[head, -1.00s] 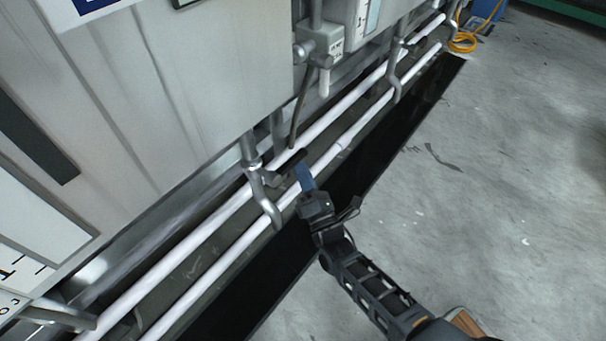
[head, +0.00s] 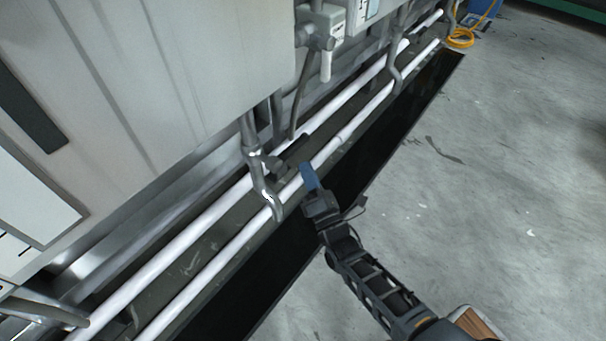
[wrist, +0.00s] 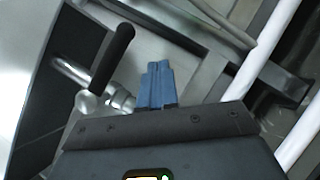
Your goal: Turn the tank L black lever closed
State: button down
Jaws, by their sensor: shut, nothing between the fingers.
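The black lever (head: 293,147) sits on the metal valve (head: 272,166) of a drain pipe below the grey tank (head: 150,75). In the head view it points up and right, roughly along the white pipes. In the wrist view the lever (wrist: 112,60) stands slanted, left of my fingers, with its grip end up and the valve at its foot. My gripper (head: 309,176) has blue fingers, shut together and empty. In the wrist view the gripper (wrist: 156,82) shows a visible gap to the lever. The tank's name is not readable.
Two long white pipes (head: 185,242) run along the tank's foot, above a black floor strip (head: 355,185). Another bent drain pipe (head: 394,70) and a yellow hose (head: 462,38) lie farther off.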

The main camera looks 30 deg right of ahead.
jog(key=s+d+f, duration=0.2)
jog(key=s+f, duration=0.3)
jog(key=s, duration=0.3)
jog(key=shift+d+f+p, duration=0.15)
jog(key=shift+f+p, duration=0.05)
jog(key=shift+p, duration=0.1)
